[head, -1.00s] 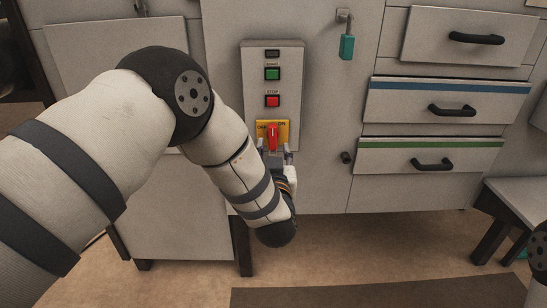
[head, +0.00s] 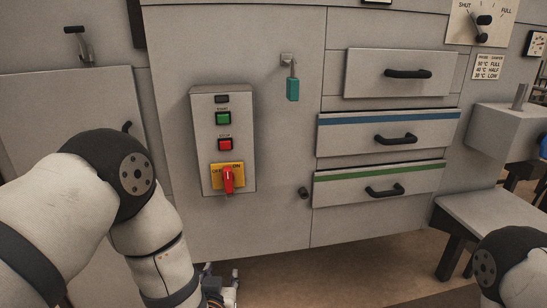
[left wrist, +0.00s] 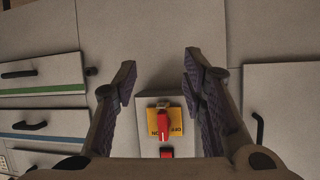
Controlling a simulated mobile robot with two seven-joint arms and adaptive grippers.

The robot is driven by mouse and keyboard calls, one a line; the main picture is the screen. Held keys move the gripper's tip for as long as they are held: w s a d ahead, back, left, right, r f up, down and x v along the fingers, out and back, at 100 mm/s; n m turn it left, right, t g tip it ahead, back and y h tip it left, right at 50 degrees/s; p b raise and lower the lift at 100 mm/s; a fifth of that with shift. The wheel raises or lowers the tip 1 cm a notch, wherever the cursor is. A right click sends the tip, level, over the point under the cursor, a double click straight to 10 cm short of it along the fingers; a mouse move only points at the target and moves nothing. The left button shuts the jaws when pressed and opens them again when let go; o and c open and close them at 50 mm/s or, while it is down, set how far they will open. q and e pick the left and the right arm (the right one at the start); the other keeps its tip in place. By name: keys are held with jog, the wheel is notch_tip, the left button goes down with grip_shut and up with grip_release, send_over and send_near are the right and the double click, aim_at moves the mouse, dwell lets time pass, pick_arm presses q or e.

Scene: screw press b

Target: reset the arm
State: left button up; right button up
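My left arm comes in from the left in the head view. Its gripper (head: 221,270) is at the bottom edge, partly cut off, below the control box (head: 242,140) and apart from it. In the left wrist view the two fingers (left wrist: 160,62) are wide apart with nothing between them. The box carries a green button (head: 223,118), a red button (head: 225,144) and a red rotary handle (head: 228,180) on a yellow OFF/ON plate. The handle hangs roughly downward. In the left wrist view the handle (left wrist: 165,123) lies beyond the fingers. Only part of my right arm shows; its gripper is out of view.
Drawers with black handles, one with a blue strip (head: 440,117) and one with a green strip (head: 350,173), are right of the box. A teal tag (head: 293,89) hangs from a lock. A low bench (head: 480,218) stands at right. Open floor lies below the cabinet.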

pick_arm(q)
jog(key=s+a+f+g+h, duration=0.15)
jog(key=s+f+g, duration=0.25)
jog(key=s+f, duration=0.5)
jog(key=s+a+f+g, duration=0.2)
jog(key=s+f+g, duration=0.3)
jog(key=s, duration=0.9)
jog(key=s+a+g, duration=0.1)
jog(key=s+g, duration=0.2)
jog(key=s, duration=0.7)
jog(key=s+a+r+g, duration=0.1)
jog(key=s+g, duration=0.2)
jog(key=s, duration=0.6)
jog(key=shift+s+a+m, duration=0.3)
jog(key=shift+s+a, duration=0.1)
jog(key=shift+w+h, duration=0.1)
jog(key=shift+h, duration=0.15)
